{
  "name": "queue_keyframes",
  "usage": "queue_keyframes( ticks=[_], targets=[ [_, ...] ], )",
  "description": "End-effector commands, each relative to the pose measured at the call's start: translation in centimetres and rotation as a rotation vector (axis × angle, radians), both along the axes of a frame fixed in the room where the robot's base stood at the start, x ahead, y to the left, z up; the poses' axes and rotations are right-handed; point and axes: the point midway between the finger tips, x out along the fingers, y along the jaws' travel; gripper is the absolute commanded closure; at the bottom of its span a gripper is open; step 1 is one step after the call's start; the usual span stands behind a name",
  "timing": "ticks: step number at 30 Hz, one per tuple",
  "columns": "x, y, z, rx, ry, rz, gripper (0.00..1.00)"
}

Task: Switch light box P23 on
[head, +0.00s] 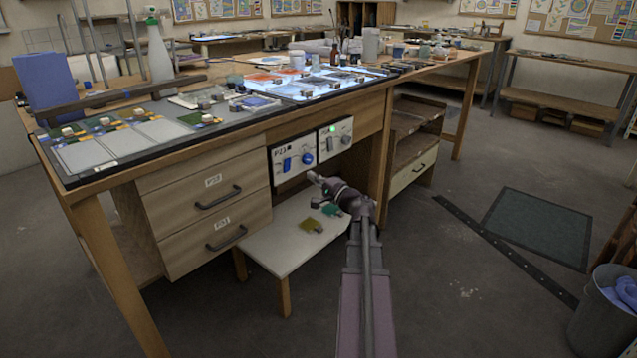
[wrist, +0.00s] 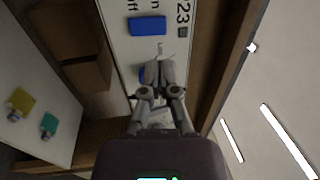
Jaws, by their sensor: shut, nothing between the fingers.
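The P23 control box (head: 281,178) is a white panel under the bench top, with a blue rocker switch (head: 287,164) and a round blue knob (head: 307,158). In the wrist view the P23 panel (wrist: 122,45) fills the upper middle, turned sideways. Its blue rocker (wrist: 147,26) shows clear of the fingers, by lettering that reads "off". A small square lamp (wrist: 182,32) there looks dark. My gripper (head: 313,178) is shut and empty, in front of and just below the panel. In the wrist view my gripper (wrist: 158,62) partly covers the blue knob. Contact cannot be told.
A second control box (head: 345,130) with a lit green lamp adjoins on the right. Drawers (head: 205,190) stand to the left. A low white shelf (head: 270,240) with yellow and green pieces lies below. The bench top above holds glass pieces and a glowing panel. Open floor lies right.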

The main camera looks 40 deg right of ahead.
Motion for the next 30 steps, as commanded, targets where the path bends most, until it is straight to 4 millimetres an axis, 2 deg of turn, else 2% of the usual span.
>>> queue_keyframes(
  ticks=[1, 9, 15, 21, 30],
  targets=[
    [1.0, 0.0, 0.3, 0.001, 0.0, 0.003, 1.0],
    [5.0, 0.3, 0.9, 0.0, 0.0, 0.001, 1.0],
    [7.2, 0.4, 1.2, 0.0, 0.0, 0.0, 1.0],
    [8.1, 0.6, 1.3, 0.0, 0.0, 0.0, 1.0],
    [8.2, 0.6, 1.3, 0.0, 0.0, 0.0, 1.0]
  ],
)
